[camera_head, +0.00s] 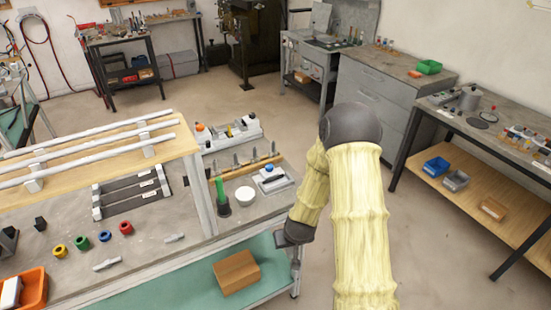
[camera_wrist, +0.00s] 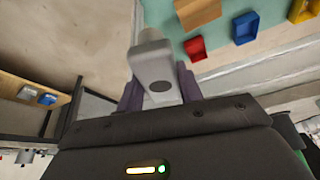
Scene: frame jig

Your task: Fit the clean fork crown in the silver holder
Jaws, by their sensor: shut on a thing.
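My gripper (camera_wrist: 158,90) is shut on a light grey metal part with a dark round spot, which looks like the fork crown (camera_wrist: 152,62); it sits between the two dark fingers. In the head view my gripper (camera_head: 295,262) hangs low beside the workbench's right end, and the held part is hard to make out there. Two small grey parts, one nearer (camera_head: 107,264) and one farther (camera_head: 174,238), lie on the bench top. A pale grey fixture with a blue piece (camera_head: 270,178) stands at the bench's right end; I cannot tell whether it is the silver holder.
Coloured rings, including a red one (camera_head: 126,228), lie left. A cardboard-coloured box (camera_head: 236,272) sits on the green lower shelf. Open floor lies right, before another bench (camera_head: 490,210).

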